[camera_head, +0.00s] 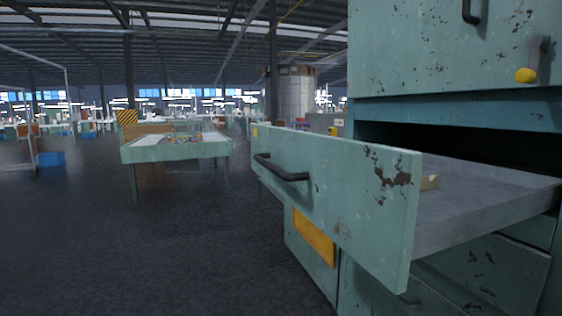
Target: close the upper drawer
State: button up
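A worn teal drawer is pulled well out of its cabinet. Its front panel (335,205) has chipped paint and a dark bar handle (281,169). The grey inside of the drawer (480,205) shows, with a small tan object (429,182) in it near the front panel. A dark opening (460,140) shows in the cabinet above and behind the drawer. My gripper is not in view, so I cannot see whether it is open or shut.
Below the drawer are more fronts, one with a yellow panel (314,237). A teal table (175,151) stands farther back. The dark floor (130,260) at left is clear.

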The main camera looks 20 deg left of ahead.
aim_at(388, 208)
jog(key=i+l+u, duration=0.2)
jog(key=l+u, duration=0.15)
jog(key=i+l+u, duration=0.2)
jog(key=l+u, duration=0.15)
jog(key=i+j+z, duration=0.1)
jog(key=i+j, duration=0.55)
jog(key=j, duration=0.15)
